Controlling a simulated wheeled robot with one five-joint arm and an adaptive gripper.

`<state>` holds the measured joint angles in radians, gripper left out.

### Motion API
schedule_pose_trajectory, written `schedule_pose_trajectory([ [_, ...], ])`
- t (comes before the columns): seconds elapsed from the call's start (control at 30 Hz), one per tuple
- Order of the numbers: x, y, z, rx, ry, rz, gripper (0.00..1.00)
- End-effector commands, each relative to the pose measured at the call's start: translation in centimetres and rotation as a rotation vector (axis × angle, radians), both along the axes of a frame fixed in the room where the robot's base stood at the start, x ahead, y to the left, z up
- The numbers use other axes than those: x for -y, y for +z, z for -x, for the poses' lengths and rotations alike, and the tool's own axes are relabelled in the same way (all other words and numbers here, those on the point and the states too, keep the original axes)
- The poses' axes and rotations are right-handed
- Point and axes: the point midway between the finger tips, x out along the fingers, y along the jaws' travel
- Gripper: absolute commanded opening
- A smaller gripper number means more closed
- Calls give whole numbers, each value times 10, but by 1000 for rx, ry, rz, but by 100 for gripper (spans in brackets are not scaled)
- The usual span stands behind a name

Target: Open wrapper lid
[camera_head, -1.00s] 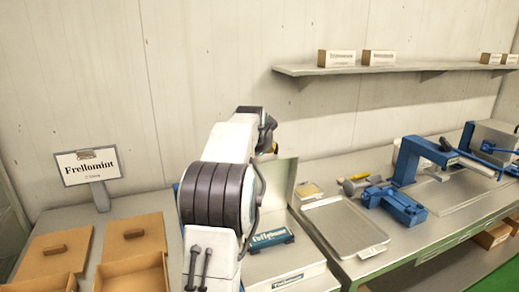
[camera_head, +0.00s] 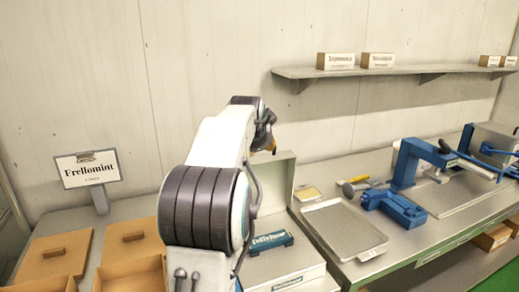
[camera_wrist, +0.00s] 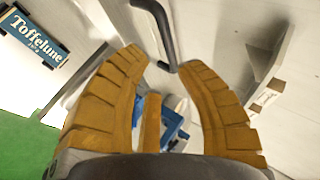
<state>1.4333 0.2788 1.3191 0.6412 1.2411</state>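The wrapper is a pale box (camera_head: 300,270) in the head view, with a blue "Toffelune" block (camera_head: 272,241) on it. A pale panel (camera_head: 281,183), which looks like its lid, stands upright at the back, partly hidden by my arm. In the wrist view, the blue block (camera_wrist: 33,37) is at the upper left, and a dark bar handle (camera_wrist: 163,25) is on a pale panel. My gripper (camera_wrist: 166,68) has its ochre fingers apart, and the handle's lower end shows between their tips. I cannot tell whether they touch it. In the head view my gripper is mostly hidden behind my arm.
A grey tray (camera_head: 345,231) lies right of the wrapper, with blue tools (camera_head: 395,204) and a blue press (camera_head: 408,160) beyond. Brown boxes (camera_head: 55,255) and a "Frellomint" sign (camera_head: 88,168) stand at left. A shelf (camera_head: 400,71) hangs on the wall.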

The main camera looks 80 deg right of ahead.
Motion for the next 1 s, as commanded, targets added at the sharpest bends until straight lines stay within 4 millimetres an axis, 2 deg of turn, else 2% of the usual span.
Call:
schedule_pose_trajectory([
  [0.2,-27,23,4,0,0,4,32],
  [0.4,-41,34,6,0,-1,4,32],
  [1.0,-47,38,7,0,0,2,32],
])
